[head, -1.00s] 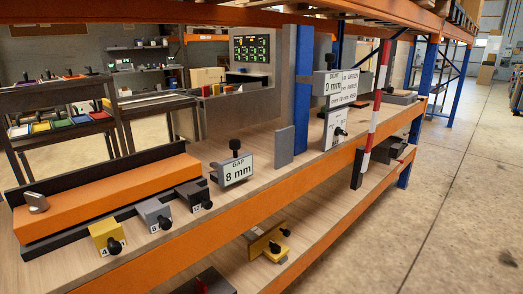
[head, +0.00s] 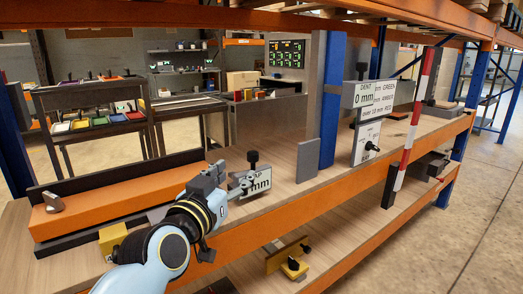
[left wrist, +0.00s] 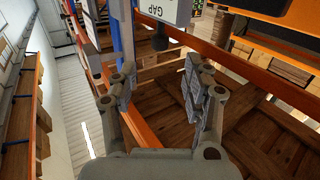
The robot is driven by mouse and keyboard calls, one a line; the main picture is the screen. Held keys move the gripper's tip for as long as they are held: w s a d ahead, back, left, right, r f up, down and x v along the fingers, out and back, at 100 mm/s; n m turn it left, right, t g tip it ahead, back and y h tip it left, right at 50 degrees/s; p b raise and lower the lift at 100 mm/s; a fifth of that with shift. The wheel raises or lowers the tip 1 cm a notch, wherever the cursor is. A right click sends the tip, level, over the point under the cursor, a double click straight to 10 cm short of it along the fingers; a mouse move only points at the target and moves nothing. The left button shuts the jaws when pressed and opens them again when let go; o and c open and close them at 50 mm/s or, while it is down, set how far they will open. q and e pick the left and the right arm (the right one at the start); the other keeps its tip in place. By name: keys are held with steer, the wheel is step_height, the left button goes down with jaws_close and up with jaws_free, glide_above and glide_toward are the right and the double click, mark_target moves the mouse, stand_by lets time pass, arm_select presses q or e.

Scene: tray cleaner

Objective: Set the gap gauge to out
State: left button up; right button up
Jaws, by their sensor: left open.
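The gap gauge (head: 262,186) is a white plate with a black knob (head: 252,158) on top, standing on the wooden shelf. My left gripper (head: 232,179) is in front of its left side and hides part of its text; only "mm" reads clearly. In the left wrist view the gauge's plate (left wrist: 166,12), lettered GAP, shows at the top edge, beyond the fingertips. The left gripper (left wrist: 160,82) is open there, with nothing between its fingers. I cannot tell from the head view whether a finger touches the gauge. My right gripper is not in view.
An orange beam (head: 80,207) lies left of the gripper, with a yellow block (head: 113,239) in front. A grey upright plate (head: 307,160) and a blue post (head: 329,100) stand right of the gauge. Farther right are a DENT sign (head: 377,95) and a red-white pole (head: 410,125).

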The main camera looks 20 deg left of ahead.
mark_target(250, 158)
arm_select(q)
steer(key=w, duration=0.7)
steer(key=shift+d+r+p, duration=0.2)
steer(key=shift+d+p, duration=0.05)
steer(key=shift+p, duration=0.1)
steer(key=shift+w+d, duration=0.1)
steer(key=shift+w, duration=1.45)
steer(key=shift+w+f, duration=0.1)
steer(key=shift+w, duration=0.2)
steer(key=c, duration=0.8)
jaws_close()
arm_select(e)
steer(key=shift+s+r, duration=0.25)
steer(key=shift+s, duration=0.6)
